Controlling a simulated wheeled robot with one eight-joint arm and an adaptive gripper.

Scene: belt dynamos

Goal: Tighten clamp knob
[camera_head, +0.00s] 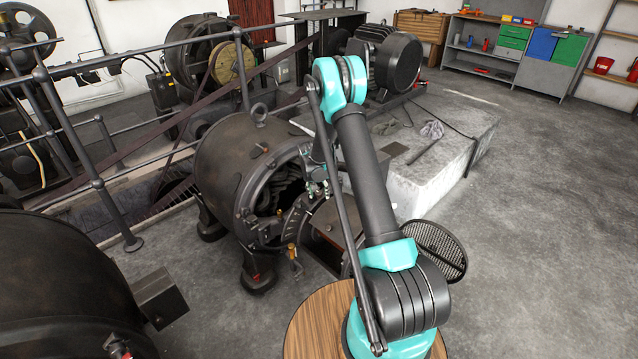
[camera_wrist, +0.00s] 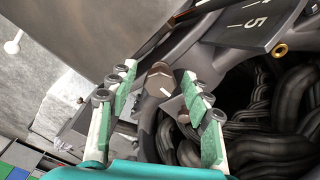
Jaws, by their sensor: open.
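The clamp knob (camera_wrist: 160,80), a brown faceted head with a pale mark on it, shows in the wrist view between the two fingers. My gripper (camera_wrist: 157,88) is open, with one green-padded finger on each side of the knob. I cannot tell whether either pad touches it. In the head view my gripper (camera_head: 318,188) is at the open end of the dark dynamo (camera_head: 222,165); the knob cannot be made out there. A dark scale plate (camera_wrist: 252,22) marked 5 lies just beyond the knob in the wrist view.
Thick dark coils (camera_wrist: 272,150) fill the dynamo opening right of the fingers. A small brass ring (camera_wrist: 280,50) sits by the scale plate. The floor at right is clear.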

